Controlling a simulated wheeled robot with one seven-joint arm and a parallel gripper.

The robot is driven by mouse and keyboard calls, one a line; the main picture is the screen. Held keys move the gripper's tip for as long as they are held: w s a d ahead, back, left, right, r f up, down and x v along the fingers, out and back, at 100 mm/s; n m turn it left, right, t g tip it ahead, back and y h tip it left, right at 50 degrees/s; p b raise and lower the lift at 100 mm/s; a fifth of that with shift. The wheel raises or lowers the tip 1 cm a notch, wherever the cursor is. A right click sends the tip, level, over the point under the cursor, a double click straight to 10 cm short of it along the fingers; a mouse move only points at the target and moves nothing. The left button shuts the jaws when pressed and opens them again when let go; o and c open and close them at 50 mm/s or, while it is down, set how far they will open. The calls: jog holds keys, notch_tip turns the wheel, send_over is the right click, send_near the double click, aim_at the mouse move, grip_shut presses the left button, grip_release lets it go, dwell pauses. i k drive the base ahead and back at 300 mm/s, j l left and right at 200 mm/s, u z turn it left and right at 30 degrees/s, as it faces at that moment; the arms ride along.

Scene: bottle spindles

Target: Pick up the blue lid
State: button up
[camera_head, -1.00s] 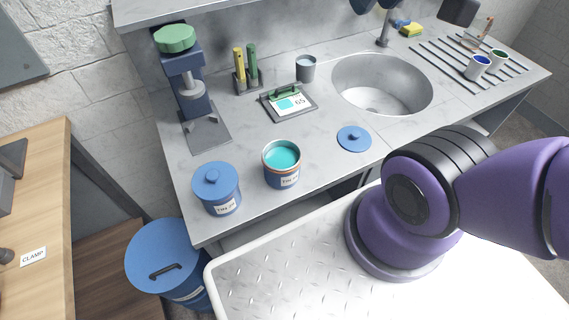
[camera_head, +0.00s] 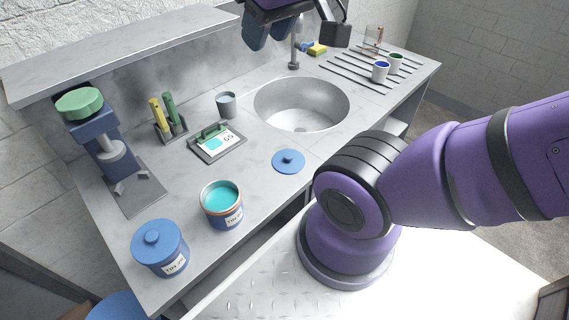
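The loose blue lid (camera_head: 288,161) is a flat round disc with a small knob on top. It lies on the grey counter between the sink and the open tin. The open tin (camera_head: 223,215) holds teal paint and stands left of and nearer than the lid. A second tin (camera_head: 162,258) has its own blue lid on. My gripper (camera_head: 269,38) is at the top edge of the view, above the counter's back by the tap. Its two dark blue fingers look apart with nothing between them. It is well away from the loose lid, and its upper part is cut off.
A sink (camera_head: 302,106) lies behind the lid, with a tap (camera_head: 294,52). A small scale (camera_head: 216,143), a grey cup (camera_head: 226,105) and a press-like stand (camera_head: 105,150) are to the left. Cups stand on a rack (camera_head: 360,72) at right. The counter around the lid is clear.

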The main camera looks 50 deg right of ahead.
aim_at(286, 161)
jog(key=j+z, duration=0.4)
jog(key=k+j+z, duration=0.1)
jog(key=z, duration=0.25)
jog(key=k+j+z, duration=0.2)
jog(key=z, duration=0.2)
